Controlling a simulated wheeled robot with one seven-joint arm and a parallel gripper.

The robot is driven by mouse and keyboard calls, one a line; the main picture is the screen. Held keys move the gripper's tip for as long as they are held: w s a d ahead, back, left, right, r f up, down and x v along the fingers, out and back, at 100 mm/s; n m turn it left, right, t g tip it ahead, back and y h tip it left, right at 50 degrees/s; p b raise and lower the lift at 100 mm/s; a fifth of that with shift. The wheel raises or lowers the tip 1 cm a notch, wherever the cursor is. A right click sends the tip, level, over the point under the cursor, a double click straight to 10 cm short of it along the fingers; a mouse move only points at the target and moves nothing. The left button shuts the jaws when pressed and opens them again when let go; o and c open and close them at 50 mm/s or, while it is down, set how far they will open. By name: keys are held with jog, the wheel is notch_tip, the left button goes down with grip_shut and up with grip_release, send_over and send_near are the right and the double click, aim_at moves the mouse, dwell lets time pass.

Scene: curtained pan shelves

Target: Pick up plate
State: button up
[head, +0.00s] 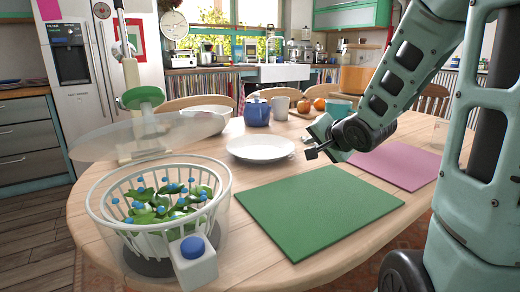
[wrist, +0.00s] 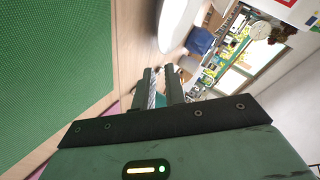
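A round white plate (head: 260,149) lies on the wooden table, behind the green placemat. In the wrist view the plate (wrist: 180,22) shows at the top, partly cut off by the frame edge. My gripper (head: 311,152) is to the right of the plate, apart from it and seemingly a little above the table. In the wrist view its two fingers (wrist: 160,76) stand apart with a gap between them and nothing held.
A green placemat (head: 315,208) and a pink placemat (head: 398,161) lie on the table (head: 222,262). A salad basket (head: 160,228) stands at front left. A blue teapot (head: 257,111), mug (head: 280,107), bowl (head: 205,119) and oranges (head: 304,106) are behind.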

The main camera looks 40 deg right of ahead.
aim_at(292, 149)
jog(key=shift+p+x, duration=0.65)
jog(key=shift+x, duration=0.2)
jog(key=p, duration=0.1)
jog(key=w+p, duration=0.1)
jog(key=p, duration=0.1)
jog(key=shift+w+d+f, duration=0.15)
jog(key=shift+w+d, duration=0.1)
jog(key=shift+w, duration=0.1)
jog(key=shift+w+d+f+p, duration=0.1)
jog(key=shift+w+f+p, duration=0.25)
jog(key=shift+p, duration=0.75)
jog(key=b+x, duration=0.1)
jog(key=x, duration=0.3)
jog(key=shift+f, duration=0.3)
jog(key=shift+d+b+x, duration=0.15)
jog(key=shift+b+x, duration=0.2)
jog(key=shift+x, duration=1.15)
jog(key=shift+d+b+x, duration=0.15)
jog(key=shift+b+x, duration=0.15)
jog(key=shift+x, duration=1.2)
jog(key=shift+r, duration=0.15)
jog(key=shift+r, duration=0.1)
grip_shut()
